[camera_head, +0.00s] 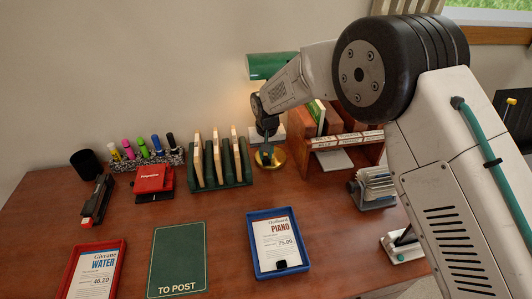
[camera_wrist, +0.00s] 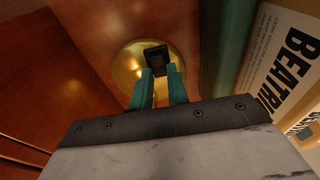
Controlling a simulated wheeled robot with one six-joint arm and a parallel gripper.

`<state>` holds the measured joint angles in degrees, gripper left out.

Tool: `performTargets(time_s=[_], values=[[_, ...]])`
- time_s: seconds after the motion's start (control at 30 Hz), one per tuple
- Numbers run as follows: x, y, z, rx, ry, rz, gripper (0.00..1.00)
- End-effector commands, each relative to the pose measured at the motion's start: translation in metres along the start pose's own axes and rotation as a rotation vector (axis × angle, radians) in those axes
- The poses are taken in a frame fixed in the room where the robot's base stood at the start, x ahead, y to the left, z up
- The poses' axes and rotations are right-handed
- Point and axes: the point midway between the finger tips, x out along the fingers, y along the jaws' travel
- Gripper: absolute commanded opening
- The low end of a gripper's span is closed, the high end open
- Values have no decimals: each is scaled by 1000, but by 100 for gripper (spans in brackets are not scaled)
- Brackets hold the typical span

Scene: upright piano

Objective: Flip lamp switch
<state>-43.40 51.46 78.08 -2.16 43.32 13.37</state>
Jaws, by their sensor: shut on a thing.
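The lamp has a green shade (camera_head: 268,65) and a round brass base (camera_head: 278,158) on the desk. Its shade is partly behind my arm, and a warm glow shows on the wall below the shade. In the wrist view the brass base (camera_wrist: 127,68) carries a small dark block, the lamp switch (camera_wrist: 155,54). My gripper (camera_wrist: 160,80) has its teal fingers shut on the switch, above the base. In the head view my gripper (camera_head: 266,155) points down over the base, and the switch cannot be made out there.
A wooden organizer (camera_head: 340,145) with a book stands close right. A blue tray (camera_head: 279,275), a green mat (camera_head: 180,260) and a red tray (camera_head: 68,262) lie nearer. Bare desk separates them.

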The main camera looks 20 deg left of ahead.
Motion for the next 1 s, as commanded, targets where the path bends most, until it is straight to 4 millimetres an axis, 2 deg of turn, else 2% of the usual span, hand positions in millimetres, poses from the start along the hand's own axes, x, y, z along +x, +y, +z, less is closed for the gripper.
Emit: performTargets(time_s=[0.07, 0.1, 0.13, 0.17, 0.67, 1.0], values=[[0, 1, 0, 0, 1, 1, 0], [0, 0, 0, 0, 1, 0, 27], [0, 0, 0, 0, 1, 0, 36], [0, 0, 0, 0, 2, 0, 38], [0, 0, 1, 0, 12, 1, 38], [-1, 1, 8, -1, 216, 6, 38]])
